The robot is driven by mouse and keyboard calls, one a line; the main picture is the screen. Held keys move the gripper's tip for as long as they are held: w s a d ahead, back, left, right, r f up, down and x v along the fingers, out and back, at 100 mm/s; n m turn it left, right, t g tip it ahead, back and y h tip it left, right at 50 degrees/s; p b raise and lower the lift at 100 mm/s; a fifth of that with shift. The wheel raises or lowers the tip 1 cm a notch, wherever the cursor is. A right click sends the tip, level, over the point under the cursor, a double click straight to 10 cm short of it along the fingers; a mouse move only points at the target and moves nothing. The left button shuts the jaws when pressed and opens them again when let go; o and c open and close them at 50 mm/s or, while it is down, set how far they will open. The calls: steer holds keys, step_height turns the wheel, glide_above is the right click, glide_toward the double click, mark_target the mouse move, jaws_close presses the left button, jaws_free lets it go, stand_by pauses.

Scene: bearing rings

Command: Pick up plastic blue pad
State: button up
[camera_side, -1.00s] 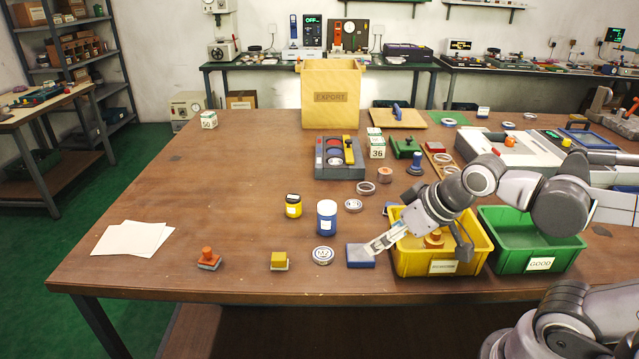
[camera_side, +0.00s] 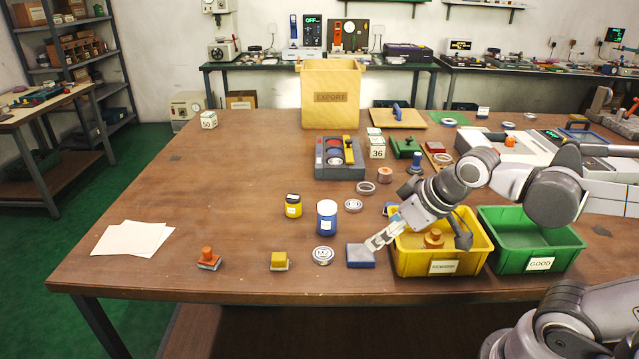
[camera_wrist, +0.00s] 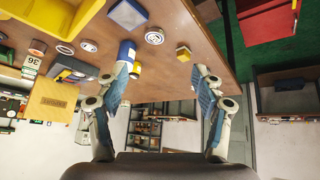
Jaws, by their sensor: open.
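The blue pad (camera_side: 360,256) is a flat, dark blue square block lying on the table near the front edge, left of the yellow bin. It also shows at the top of the wrist view (camera_wrist: 127,14). My gripper (camera_side: 374,243) is at the pad's right side, tilted down to the left, with its tips near the pad's upper right corner. Whether they touch it cannot be told. In the wrist view, my gripper (camera_wrist: 163,88) has its two fingers wide apart with nothing between them close up.
The yellow bin (camera_side: 415,268), holding a wooden piece, stands right of the pad, below my wrist. The green bin (camera_side: 530,265) is beyond it. A silver ring (camera_side: 323,255), a blue jar (camera_side: 327,218) and a yellow block (camera_side: 279,261) stand left of the pad.

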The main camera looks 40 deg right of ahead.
steer(key=w+d+r+n+g+h, duration=0.1)
steer(key=w+d+n, duration=0.5)
steer(key=n+g+h, duration=0.3)
steer(key=n+g, duration=0.1)
steer(key=n, duration=1.2)
glide_toward(392, 205)
steer(key=shift+x, duration=4.35)
steer(key=shift+s, duration=0.1)
steer(key=c, duration=1.2)
